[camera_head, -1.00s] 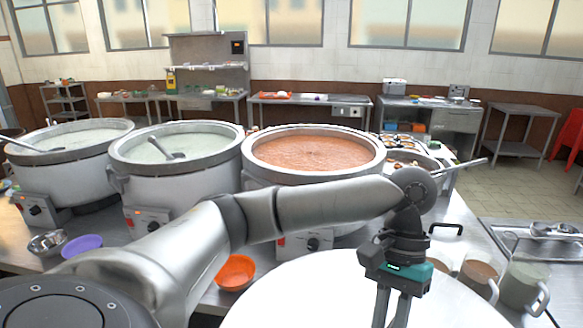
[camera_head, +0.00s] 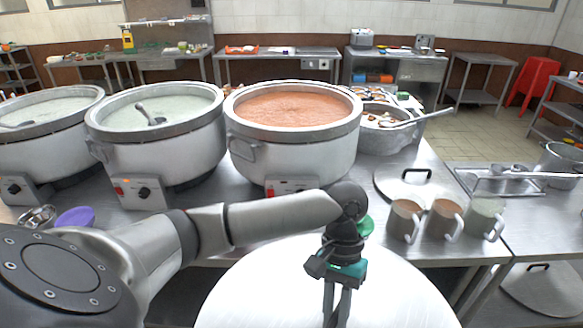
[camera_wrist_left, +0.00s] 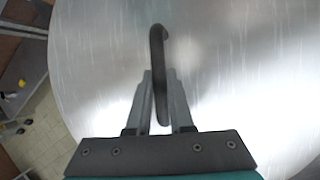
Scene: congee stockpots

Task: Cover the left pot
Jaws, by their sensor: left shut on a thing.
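My left gripper (camera_head: 337,306) is shut on the dark curved handle (camera_wrist_left: 157,60) of a large round metal lid (camera_head: 250,290). The lid fills the bottom middle of the head view, in front of the pots, and most of the left wrist view (camera_wrist_left: 240,70). Its lower edge is cut off in the head view. The left pot (camera_head: 60,150) stands at the far left on the counter, uncovered, with pale congee (camera_head: 50,108) and a ladle inside; its left side is cut off. My right gripper is not in view.
A middle pot (camera_head: 170,150) of pale congee and a right pot (camera_head: 300,150) of orange congee stand uncovered beside it. Mugs (camera_head: 404,220) and another lid (camera_head: 385,180) are at right. A purple bowl (camera_head: 75,217) sits before the left pot.

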